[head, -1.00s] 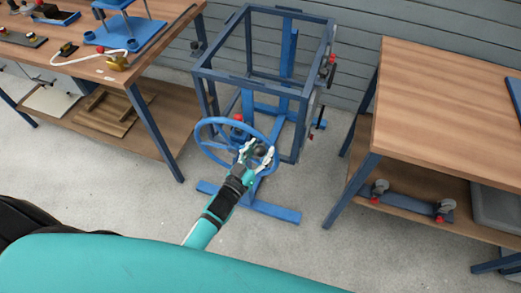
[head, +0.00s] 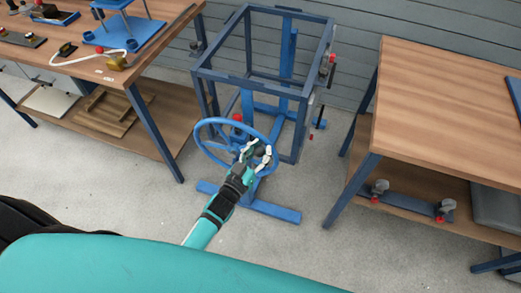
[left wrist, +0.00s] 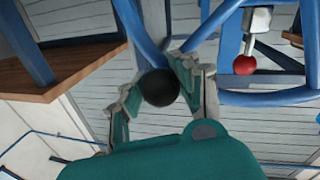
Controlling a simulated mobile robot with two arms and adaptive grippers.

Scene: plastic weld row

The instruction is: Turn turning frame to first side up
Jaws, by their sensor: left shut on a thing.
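The turning frame (head: 262,82) is a dark blue open box of bars on a brighter blue stand, in the middle of the head view. A blue handwheel (head: 201,138) with spokes is on its near side. My left gripper (head: 257,152) is at the wheel's right side, shut on the wheel's dark round knob. In the left wrist view the black knob (left wrist: 159,87) sits between the two fingers. A red-tipped lever (left wrist: 245,62) shows to the right of it. My right gripper is not in view.
A wooden workbench (head: 160,55) with fixtures stands at the left, and another wooden table (head: 455,110) at the right. Both have lower shelves. The stand's blue foot (head: 270,211) lies on the grey floor. Clear floor lies on both sides of the stand.

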